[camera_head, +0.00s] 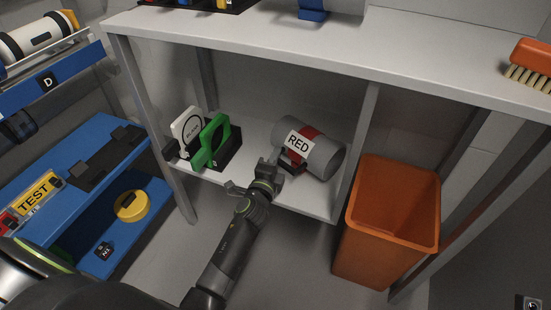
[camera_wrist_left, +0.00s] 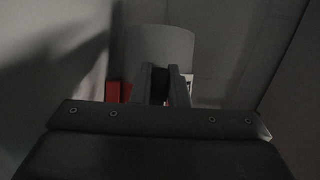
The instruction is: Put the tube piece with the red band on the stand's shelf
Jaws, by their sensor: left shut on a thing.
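The grey tube piece with the red band (camera_head: 327,155) lies on its side at the right of the lower shelf (camera_head: 264,131) of a pale grey bench. Its white label reads RED. My left gripper (camera_head: 281,166) reaches in from the front and is shut on it near the band. In the left wrist view, the tube piece (camera_wrist_left: 160,42) stands behind the shut fingers (camera_wrist_left: 162,76), with red and white showing beside them. A blue stand (camera_head: 84,142) with a TEST label is at the left. My right gripper is not in view.
An orange bin (camera_head: 352,240) is at the right. A yellow round piece (camera_head: 131,206) sits in the blue stand. A brush (camera_head: 531,66) lies on the bench top.

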